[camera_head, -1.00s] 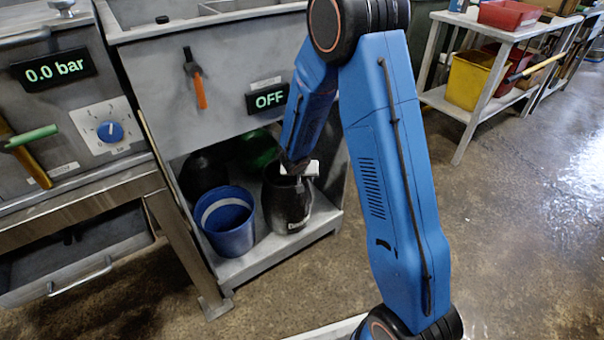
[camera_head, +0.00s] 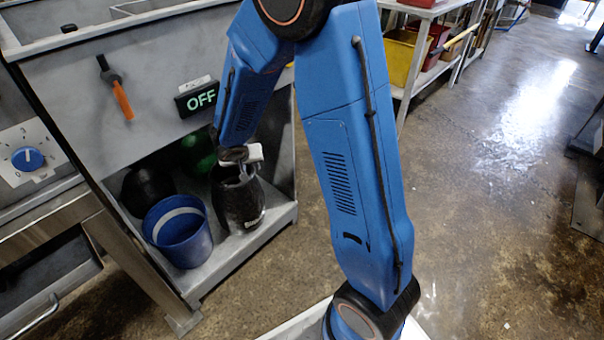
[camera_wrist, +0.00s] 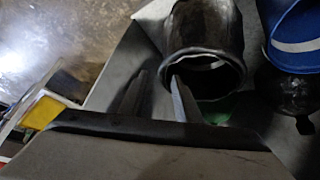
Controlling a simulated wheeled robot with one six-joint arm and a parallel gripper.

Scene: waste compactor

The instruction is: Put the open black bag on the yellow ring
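The open black bag (camera_head: 240,208) stands upright on the lower shelf of the grey cabinet, to the right of a blue bucket. My gripper (camera_head: 241,170) is at the bag's top rim. In the wrist view the bag (camera_wrist: 203,35) shows its dark open mouth. My gripper (camera_wrist: 160,76) has its two fingers apart there, one overlapping the near edge of the mouth and one to the left, outside it. I see no clear grip on the rim. No yellow ring can be made out in any view.
The blue bucket (camera_head: 178,232) stands close to the left of the bag. Dark and green round objects (camera_head: 198,150) lie behind. The grey cabinet (camera_head: 150,80) overhangs the shelf and carries an OFF display (camera_head: 200,97). Wet open floor (camera_head: 480,200) lies to the right.

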